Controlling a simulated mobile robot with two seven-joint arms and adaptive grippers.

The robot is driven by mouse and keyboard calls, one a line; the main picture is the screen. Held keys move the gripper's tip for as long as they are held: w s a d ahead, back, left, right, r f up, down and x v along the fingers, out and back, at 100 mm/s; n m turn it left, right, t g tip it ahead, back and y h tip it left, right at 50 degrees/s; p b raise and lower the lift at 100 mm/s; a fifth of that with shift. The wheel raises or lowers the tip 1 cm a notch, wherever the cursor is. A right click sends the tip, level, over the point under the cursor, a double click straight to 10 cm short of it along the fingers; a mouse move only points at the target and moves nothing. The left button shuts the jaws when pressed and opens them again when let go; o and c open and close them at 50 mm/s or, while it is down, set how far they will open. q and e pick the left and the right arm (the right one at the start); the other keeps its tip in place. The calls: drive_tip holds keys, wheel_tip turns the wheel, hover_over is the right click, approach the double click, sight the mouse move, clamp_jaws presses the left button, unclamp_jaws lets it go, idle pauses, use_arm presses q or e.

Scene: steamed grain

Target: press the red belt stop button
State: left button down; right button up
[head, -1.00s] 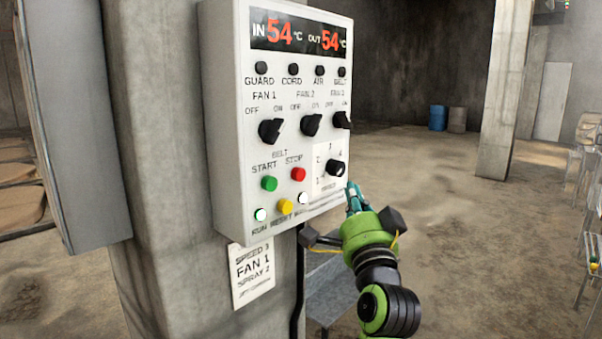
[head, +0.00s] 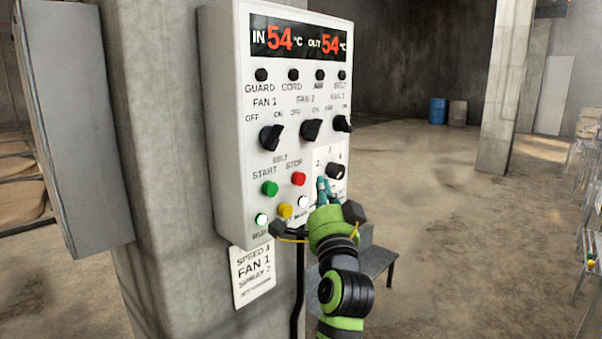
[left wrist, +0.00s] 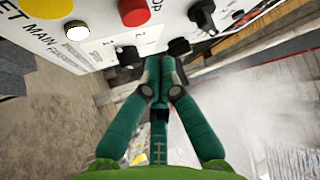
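The red belt stop button (head: 299,179) sits on the white control panel (head: 226,130), under the word STOP and right of the green start button (head: 269,188). In the left wrist view the red button (left wrist: 133,11) shows at the top edge, beyond the fingertips. My left gripper (head: 323,188) is in front of the panel's lower right part, to the right of and slightly below the red button. In the left wrist view its teal fingers (left wrist: 155,70) are together with nothing between them. The tips look apart from the red button. My right gripper is in neither view.
Near the red button are a yellow button (head: 285,210), a lit white button (head: 303,202) and a black selector knob (head: 335,171). Black fan switches (head: 311,129) are above. The panel hangs on a concrete pillar (head: 165,150). A grey bench (head: 375,262) stands behind my arm.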

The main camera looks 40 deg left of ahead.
sight(304, 174)
use_arm(q)
drive_tip(key=shift+w+a+p, duration=0.1)
drive_tip(key=shift+a+p, duration=0.2)
drive_tip(key=shift+a, duration=1.05)
drive_tip(key=shift+a, duration=0.1)
idle(0.4)
drive_tip(key=shift+a, duration=0.3)
drive_tip(key=shift+a+p, duration=0.3)
drive_tip(key=shift+a, duration=0.2)
idle(0.7)
drive_tip(key=shift+d, duration=0.15)
drive_tip(key=shift+d+b, duration=0.3)
drive_tip(key=shift+d, duration=0.5)
drive_tip(key=shift+s+d+b, duration=0.2)
drive_tip(key=shift+d+b, duration=0.75)
drive_tip(key=shift+d, duration=1.5)
